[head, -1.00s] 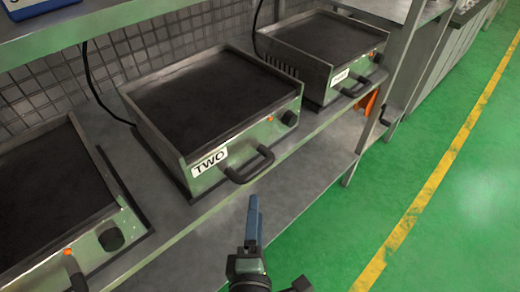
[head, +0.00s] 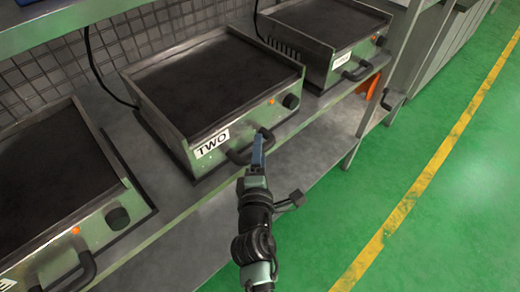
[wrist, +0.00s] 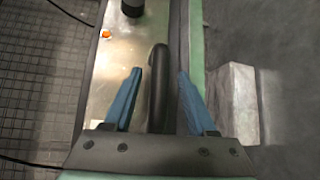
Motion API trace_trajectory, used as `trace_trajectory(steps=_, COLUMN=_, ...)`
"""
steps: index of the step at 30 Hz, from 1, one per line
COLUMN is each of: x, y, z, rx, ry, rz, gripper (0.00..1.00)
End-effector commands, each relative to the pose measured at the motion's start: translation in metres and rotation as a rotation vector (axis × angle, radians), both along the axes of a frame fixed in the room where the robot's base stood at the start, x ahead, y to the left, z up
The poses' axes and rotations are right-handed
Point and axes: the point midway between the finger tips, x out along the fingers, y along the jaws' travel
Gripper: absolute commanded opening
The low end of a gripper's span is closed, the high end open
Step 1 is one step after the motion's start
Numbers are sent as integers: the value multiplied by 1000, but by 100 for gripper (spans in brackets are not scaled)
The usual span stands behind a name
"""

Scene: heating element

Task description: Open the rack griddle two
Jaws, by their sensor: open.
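The griddle labelled TWO (head: 212,84) stands in the middle of the metal shelf in the head view. Its black front handle (head: 239,156) sits between the TWO label and the orange light. The handle also shows in the wrist view (wrist: 158,88), upright in the picture. My gripper (head: 258,150) is at the handle, and its blue fingers (wrist: 155,97) are open with one on each side of the handle. A gap shows between the handle and each finger. The rack front appears closed against the griddle body.
A second griddle (head: 50,180) stands at the left and a third (head: 325,30) at the back right, both with black front handles. An upper shelf edge (head: 100,30) runs above. The green floor (head: 450,210) at the right is clear.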

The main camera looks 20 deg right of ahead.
Motion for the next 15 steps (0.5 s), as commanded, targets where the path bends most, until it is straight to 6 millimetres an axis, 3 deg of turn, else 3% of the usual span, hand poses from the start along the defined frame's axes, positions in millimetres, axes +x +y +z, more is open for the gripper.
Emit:
trace_trajectory(steps=10, x=3, y=-2, z=0, rx=1, ry=0, rz=-1, gripper=57)
trace_trajectory(steps=15, x=3, y=-2, z=0, rx=0, ry=0, rz=-1, gripper=28)
